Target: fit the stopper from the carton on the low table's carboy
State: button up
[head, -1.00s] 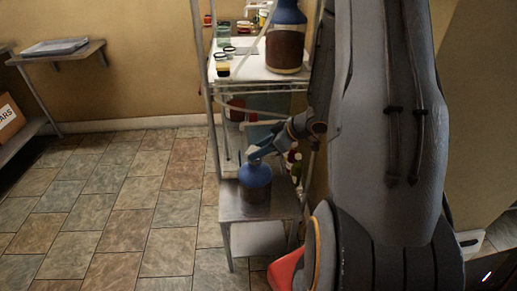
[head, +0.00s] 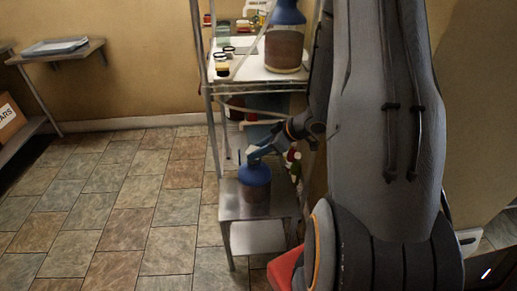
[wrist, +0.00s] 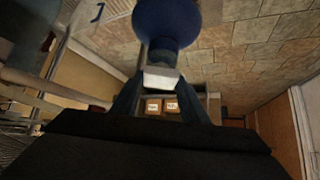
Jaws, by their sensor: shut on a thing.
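The low table's carboy (head: 255,192), blue on top with dark contents, stands upright on a small steel table (head: 235,208). My gripper (head: 253,154) is at its mouth. In the wrist view the carboy's blue shoulder (wrist: 167,18) is at the top, with its neck pointing towards my gripper (wrist: 161,88). The fingers are shut on a pale stopper (wrist: 162,76), in line with the neck. The stopper overlaps the neck's end in this view; I cannot tell whether it touches or is seated. The stopper is too small to make out in the head view.
A second carboy (head: 285,48) stands on the rack's upper shelf (head: 250,73), among small jars (head: 222,62). Rack posts rise close to my arm. Bottles (head: 292,160) stand behind the low table. A carton (head: 10,118) sits at far left. The tiled floor (head: 130,190) is clear.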

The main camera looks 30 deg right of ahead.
jog(key=shift+f, duration=0.55)
dwell(0.9)
jog(key=shift+f+p, duration=0.35)
jog(key=shift+p, duration=0.65)
dwell(1.7)
jog(key=o, duration=1.7)
jog(key=shift+r, duration=0.2)
jog(key=shift+r+p, duration=3.35)
jog(key=shift+p, duration=0.4)
